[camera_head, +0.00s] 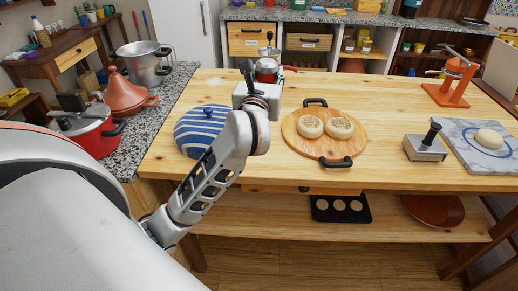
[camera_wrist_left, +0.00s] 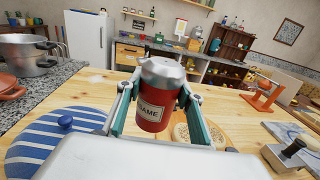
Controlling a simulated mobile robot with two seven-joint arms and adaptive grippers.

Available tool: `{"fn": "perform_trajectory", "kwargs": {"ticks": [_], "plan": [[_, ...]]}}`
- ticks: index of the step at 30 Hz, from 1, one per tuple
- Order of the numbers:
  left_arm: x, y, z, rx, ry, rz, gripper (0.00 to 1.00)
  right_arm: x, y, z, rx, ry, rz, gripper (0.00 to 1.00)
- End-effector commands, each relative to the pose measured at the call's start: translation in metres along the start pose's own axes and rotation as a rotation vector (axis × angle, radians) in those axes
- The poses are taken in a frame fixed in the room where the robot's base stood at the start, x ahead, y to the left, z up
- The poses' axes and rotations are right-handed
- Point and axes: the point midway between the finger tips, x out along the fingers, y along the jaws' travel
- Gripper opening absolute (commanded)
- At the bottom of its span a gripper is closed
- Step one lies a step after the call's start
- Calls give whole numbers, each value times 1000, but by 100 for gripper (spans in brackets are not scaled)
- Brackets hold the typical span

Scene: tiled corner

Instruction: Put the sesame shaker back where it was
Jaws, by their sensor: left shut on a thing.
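The sesame shaker (camera_wrist_left: 155,108) is a red can with a silver top and a pale label, of which "SAME" can be read. It is between the fingers of my left gripper (camera_wrist_left: 160,90), which is shut on it; the shaker looks roughly upright. In the head view the shaker's red body (camera_head: 267,69) shows just beyond my left gripper (camera_head: 268,77), partly hidden by it. They are over the far part of the wooden table (camera_head: 398,100), left of the round board. Whether the base touches the table is hidden. My right gripper is not in view.
A round board (camera_head: 352,126) with two muffins is right of the gripper. A blue-striped domed lid (camera_head: 190,138) is to its left. A metal press (camera_head: 424,147), a marble slab (camera_head: 466,150) and an orange juicer (camera_head: 450,92) are at right. Bare wood lies behind the board.

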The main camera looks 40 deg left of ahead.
Motion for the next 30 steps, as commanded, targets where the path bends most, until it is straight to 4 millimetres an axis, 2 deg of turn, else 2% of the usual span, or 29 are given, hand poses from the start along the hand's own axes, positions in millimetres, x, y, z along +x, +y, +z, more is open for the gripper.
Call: {"fn": "perform_trajectory", "kwargs": {"ticks": [16, 21, 26, 30], "plan": [[0, 0, -128, 6, 6, 0, 11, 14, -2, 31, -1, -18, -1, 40], [0, 0, -150, 4, 2, -1, 11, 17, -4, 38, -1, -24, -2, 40], [0, 0, -159, 3, 2, 0, 11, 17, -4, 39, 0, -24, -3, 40], [0, 0, -182, 3, 4, 0, 11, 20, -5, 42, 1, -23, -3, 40]]}}
